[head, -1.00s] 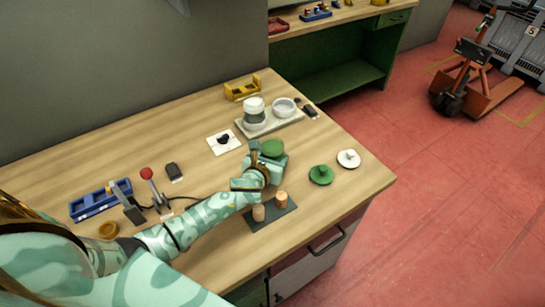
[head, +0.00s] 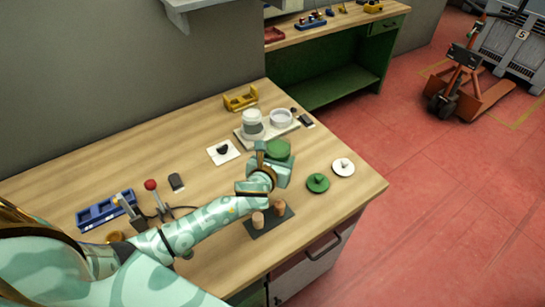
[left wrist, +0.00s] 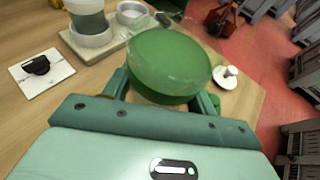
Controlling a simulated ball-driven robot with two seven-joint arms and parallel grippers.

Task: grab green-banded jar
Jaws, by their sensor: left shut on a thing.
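The green-banded jar (head: 278,149) is a round green piece, held by my left gripper (head: 275,168) over the right part of the workbench. In the left wrist view the jar (left wrist: 168,62) shows its broad green top, and its side sits between the two fingers of my left gripper (left wrist: 162,96). The gripper is shut on it. The jar's underside is hidden, but it appears a little above the bench. My right gripper is not in view.
A pale tray (head: 289,130) behind holds a white-topped jar (head: 252,124) and a white dish (head: 281,117). A green lid (head: 318,183) and a white lid (head: 343,167) lie right. Cork stoppers (head: 258,219) stand on a dark mat (head: 270,224) in front. A black piece lies on a white card (head: 223,157).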

